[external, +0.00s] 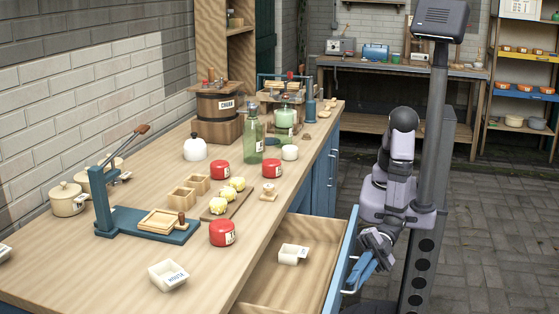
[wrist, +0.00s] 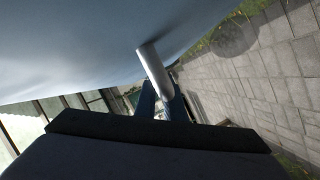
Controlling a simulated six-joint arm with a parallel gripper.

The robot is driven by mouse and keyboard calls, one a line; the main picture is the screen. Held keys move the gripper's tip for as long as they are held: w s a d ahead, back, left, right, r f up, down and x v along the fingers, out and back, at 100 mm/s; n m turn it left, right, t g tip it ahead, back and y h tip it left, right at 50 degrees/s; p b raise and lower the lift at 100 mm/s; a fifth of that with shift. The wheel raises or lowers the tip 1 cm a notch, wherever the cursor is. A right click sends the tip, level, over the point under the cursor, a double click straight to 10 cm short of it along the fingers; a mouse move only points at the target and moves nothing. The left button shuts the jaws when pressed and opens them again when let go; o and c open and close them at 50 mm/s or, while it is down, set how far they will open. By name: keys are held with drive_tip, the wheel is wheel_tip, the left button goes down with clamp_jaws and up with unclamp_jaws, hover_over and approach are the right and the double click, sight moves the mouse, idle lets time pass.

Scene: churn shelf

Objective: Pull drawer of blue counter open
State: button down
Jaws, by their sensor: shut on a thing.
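The blue counter (external: 322,178) has a wooden top, and its drawer (external: 318,232) stands well pulled out on the right side. A small white tub with a label (external: 293,254) sits inside the drawer. The blue drawer front (external: 341,262) faces my arm and fills the top of the wrist view (wrist: 80,45). My gripper (external: 354,280) is at the outer face of the drawer front, shut on the metal handle (wrist: 152,62). In the wrist view its blue fingers (wrist: 160,100) are on either side of the handle's lower end. Part of the handle is hidden.
On the counter top (external: 110,275) stand a blue press (external: 150,228), red tins (external: 222,233), a green bottle (external: 254,140), a wooden churn (external: 217,115) and a white tub (external: 167,276). Open paved floor (external: 500,220) lies right of my arm.

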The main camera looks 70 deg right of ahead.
drive_tip(key=s, duration=0.3)
drive_tip(key=shift+s, duration=0.35)
drive_tip(key=c, duration=2.1)
unclamp_jaws()
drive_tip(key=shift+s+d+r+p, duration=0.2)
drive_tip(key=shift+d+r, duration=0.25)
drive_tip(key=shift+r, duration=0.85)
drive_tip(key=shift+s+d+r+p, duration=0.1)
drive_tip(key=shift+d+r+p, duration=0.35)
drive_tip(key=shift+r, duration=0.8)
drive_tip(key=shift+s+d+r+p, duration=0.15)
drive_tip(key=shift+d+r, duration=0.35)
drive_tip(key=shift+r, duration=0.8)
